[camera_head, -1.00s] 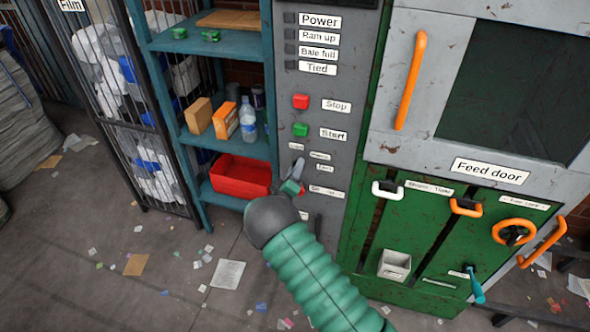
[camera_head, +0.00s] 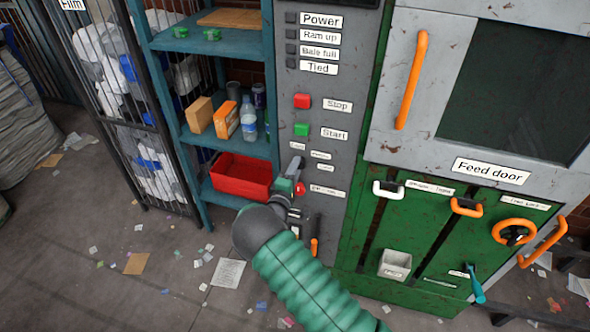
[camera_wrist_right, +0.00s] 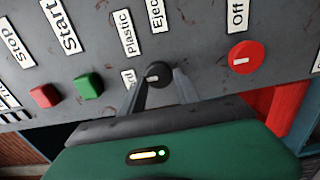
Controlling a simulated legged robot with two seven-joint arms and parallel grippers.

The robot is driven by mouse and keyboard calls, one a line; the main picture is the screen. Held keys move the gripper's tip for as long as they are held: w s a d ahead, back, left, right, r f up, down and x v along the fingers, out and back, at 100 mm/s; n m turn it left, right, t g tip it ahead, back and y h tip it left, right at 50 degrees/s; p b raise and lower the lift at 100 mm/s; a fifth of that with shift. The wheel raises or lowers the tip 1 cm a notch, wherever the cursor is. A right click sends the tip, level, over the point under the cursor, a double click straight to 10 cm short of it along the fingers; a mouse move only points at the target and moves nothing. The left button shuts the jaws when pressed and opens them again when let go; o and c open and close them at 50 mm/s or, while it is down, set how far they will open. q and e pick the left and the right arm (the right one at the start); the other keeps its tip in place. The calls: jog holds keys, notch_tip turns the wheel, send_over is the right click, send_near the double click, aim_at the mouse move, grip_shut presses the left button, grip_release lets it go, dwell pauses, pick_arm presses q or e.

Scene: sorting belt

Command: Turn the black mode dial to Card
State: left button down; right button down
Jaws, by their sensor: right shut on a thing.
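The black mode dial (camera_wrist_right: 158,74) shows in the right wrist view on the grey control panel (camera_wrist_right: 215,35), with a small pale mark on its face. My right gripper (camera_wrist_right: 160,80) is shut on it, one finger on each side. The labels "Plastic" (camera_wrist_right: 126,34) and "Eject" (camera_wrist_right: 156,14) stand near the dial; a third label (camera_wrist_right: 129,79) is partly hidden by a finger, and I cannot read it fully. In the head view my right gripper (camera_head: 295,165) is at the panel below the Start button and hides the dial. My left gripper is not in view.
A red knob (camera_wrist_right: 245,57) beside the label "Off" is close to the gripper. The green Start button (camera_wrist_right: 88,86) and red Stop button (camera_wrist_right: 44,96) are on the other side. A shelf with a red bin (camera_head: 240,177) stands left of the panel.

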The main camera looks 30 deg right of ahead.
jog(key=shift+w+d+r, duration=0.1)
jog(key=shift+r, duration=0.2)
jog(key=c, duration=1.3)
grip_release()
jog(key=shift+c, duration=0.2)
jog(key=o, duration=0.4)
jog(key=shift+w+f, duration=0.1)
jog(key=shift+f, duration=0.15)
jog(key=shift+o, duration=0.2)
jog(key=shift+d+f, duration=0.1)
jog(key=shift+d, duration=0.05)
jog(key=v, duration=1.7)
jog(key=shift+b, duration=0.4)
jog(key=shift+w+f, duration=0.1)
